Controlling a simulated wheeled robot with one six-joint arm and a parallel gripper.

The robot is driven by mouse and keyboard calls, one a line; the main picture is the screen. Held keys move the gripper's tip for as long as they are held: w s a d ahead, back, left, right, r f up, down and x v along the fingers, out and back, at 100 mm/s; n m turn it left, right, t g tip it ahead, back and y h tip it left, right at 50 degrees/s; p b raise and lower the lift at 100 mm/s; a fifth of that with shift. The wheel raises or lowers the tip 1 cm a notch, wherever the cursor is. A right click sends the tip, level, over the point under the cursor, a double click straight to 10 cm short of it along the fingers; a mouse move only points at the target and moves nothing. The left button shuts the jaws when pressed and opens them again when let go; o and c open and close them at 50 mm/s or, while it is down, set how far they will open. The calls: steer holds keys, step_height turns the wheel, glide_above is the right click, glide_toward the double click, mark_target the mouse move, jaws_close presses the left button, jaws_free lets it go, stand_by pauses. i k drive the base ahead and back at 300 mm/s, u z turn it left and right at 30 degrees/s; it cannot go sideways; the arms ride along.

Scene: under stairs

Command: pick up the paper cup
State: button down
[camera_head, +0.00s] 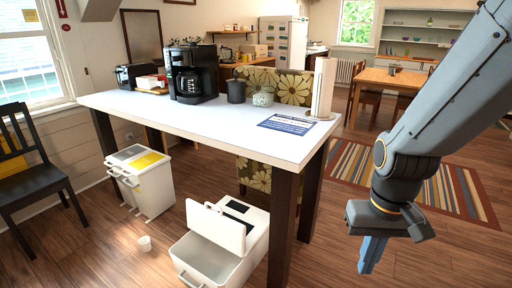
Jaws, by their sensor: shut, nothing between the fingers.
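A small white paper cup (145,243) stands on the wooden floor at the lower left, in front of the white bin with the yellow panel. It looks upright and is small in the picture. My gripper (368,270) hangs at the right, pointing down, with its fingers together and nothing between them. It is far to the right of the cup, with the table leg and the open bin lying between them in the picture.
A white-topped table (230,125) with dark legs holds a coffee maker (193,75) and a paper towel roll (323,88). An open white bin (205,262) and a closed-looking white bin (150,190) stand on the floor. A black chair (35,165) is at the left.

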mark_target(146, 245)
steer(key=u, duration=2.3)
steer(key=i, duration=2.25)
steer(key=z, duration=0.85)
